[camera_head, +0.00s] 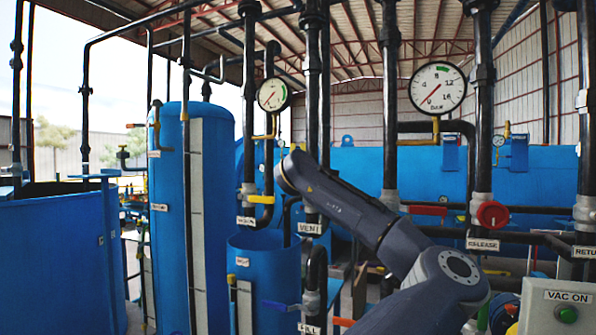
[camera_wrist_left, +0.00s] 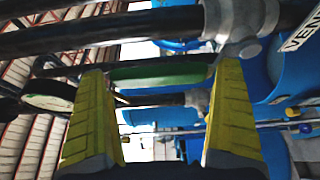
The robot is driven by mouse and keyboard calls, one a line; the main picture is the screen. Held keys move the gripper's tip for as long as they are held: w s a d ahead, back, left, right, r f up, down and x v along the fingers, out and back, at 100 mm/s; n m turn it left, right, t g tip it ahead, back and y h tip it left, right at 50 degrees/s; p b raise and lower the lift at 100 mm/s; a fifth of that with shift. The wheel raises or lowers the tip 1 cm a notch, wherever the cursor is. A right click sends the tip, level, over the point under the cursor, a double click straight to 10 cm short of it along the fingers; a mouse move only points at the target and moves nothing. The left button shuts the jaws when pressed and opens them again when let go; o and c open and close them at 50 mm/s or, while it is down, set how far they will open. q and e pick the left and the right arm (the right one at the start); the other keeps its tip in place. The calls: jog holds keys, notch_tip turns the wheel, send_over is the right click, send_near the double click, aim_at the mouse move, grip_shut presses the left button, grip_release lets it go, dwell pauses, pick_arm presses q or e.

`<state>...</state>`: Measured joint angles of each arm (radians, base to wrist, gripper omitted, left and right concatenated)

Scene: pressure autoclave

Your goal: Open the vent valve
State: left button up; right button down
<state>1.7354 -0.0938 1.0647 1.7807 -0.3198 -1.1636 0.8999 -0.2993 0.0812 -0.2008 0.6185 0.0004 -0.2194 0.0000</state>
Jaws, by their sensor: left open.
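In the left wrist view a green handle-like part (camera_wrist_left: 160,75), seen nearly edge-on, lies between the two yellow fingers of my left gripper (camera_wrist_left: 160,69). The VENT label (camera_wrist_left: 303,32) is at the upper right, next to a dark pipe with a grey fitting (camera_wrist_left: 238,22). In the head view the VENT label (camera_head: 310,229) hangs on a vertical pipe in the middle. My arm crosses in front of the piping there and hides the green part; the left fingers do not show. My right gripper is not in view.
A red handwheel (camera_head: 492,214) sits above the RELEASE label (camera_head: 483,244). Two gauges (camera_head: 272,95) (camera_head: 437,88) hang above. A blue tank (camera_head: 191,220) stands left, and a grey VAC ON box (camera_head: 556,306) at lower right. Vertical pipes crowd the arm.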

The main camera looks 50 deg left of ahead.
pick_arm(q)
jog(key=v, duration=1.2)
jog(key=shift+r, duration=0.1)
